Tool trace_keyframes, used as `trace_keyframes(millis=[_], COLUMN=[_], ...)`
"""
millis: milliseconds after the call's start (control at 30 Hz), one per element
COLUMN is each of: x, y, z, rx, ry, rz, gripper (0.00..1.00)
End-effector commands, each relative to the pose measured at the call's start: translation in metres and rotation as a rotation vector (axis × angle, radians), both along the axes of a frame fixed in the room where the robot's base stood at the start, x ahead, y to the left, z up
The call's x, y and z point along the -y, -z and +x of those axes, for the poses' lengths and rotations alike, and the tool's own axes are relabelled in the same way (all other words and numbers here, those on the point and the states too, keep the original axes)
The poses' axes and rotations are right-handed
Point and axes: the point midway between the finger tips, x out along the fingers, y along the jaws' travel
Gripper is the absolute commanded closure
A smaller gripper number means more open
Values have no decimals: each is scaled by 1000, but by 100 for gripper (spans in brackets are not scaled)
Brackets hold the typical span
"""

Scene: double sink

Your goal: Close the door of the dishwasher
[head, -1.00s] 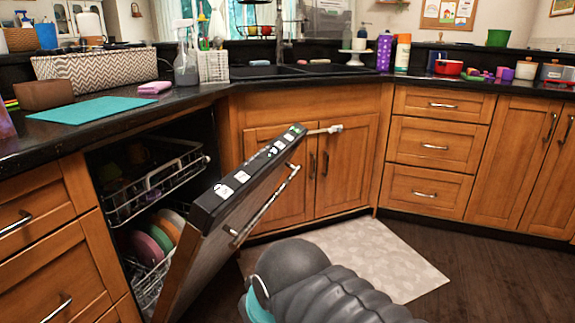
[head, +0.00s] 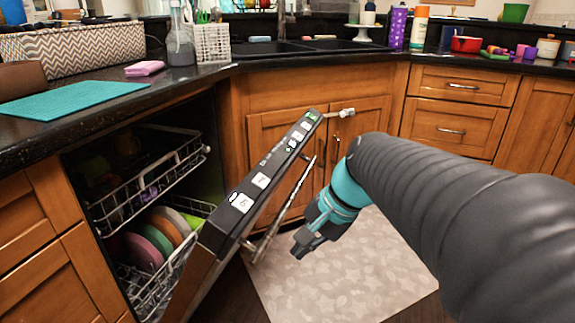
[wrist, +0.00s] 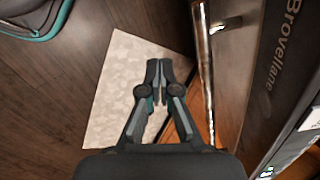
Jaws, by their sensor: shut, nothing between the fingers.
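The dishwasher door (head: 262,170) is partly open, tilted outward from the dark dishwasher opening on the left. Its top edge carries a control panel, and a metal bar handle (head: 284,208) runs along its outer face. My gripper (head: 298,252) is just to the right of the handle, in front of the door's outer face, pointing down. In the wrist view my gripper (wrist: 158,64) is shut and empty, and the handle (wrist: 206,75) is to its right, apart from it. The door's outer face (wrist: 255,60) with lettering lies further right.
Inside the dishwasher are an upper rack (head: 150,185) and a lower rack (head: 160,285) with several plates. A patterned mat (head: 350,275) lies on the wood floor. The counter (head: 120,115) and corner cabinets stand behind the door.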

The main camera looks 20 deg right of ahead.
Motion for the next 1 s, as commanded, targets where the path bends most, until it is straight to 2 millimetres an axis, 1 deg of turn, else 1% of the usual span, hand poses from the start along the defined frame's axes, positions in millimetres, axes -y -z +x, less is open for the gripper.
trace_keyframes(millis=[33, 167, 200, 267, 300, 367, 400, 500, 600, 700, 833, 933, 1000], x=[9, 30, 39, 54, 67, 86, 100, 133, 160, 179, 186, 181, 173], y=[1, -7, -9, -12, -14, -17, -19, -23, -25, -27, -28, -26, -22], z=[17, 57, 70, 89, 101, 118, 128, 149, 161, 168, 173, 178, 183], rx=[-46, -150, -180, -224, -253, -292, -316, -364, -399, -418, -430, -432, -433], ry=[91, 315, 379, 472, 533, 612, 661, 757, 819, 854, 870, 870, 869], rz=[85, 320, 393, 506, 581, 693, 762, 920, 1041, 1117, 1160, 1164, 1163], gripper=[100, 100, 100, 100, 100, 100, 100, 100, 100, 100, 100, 100, 100])
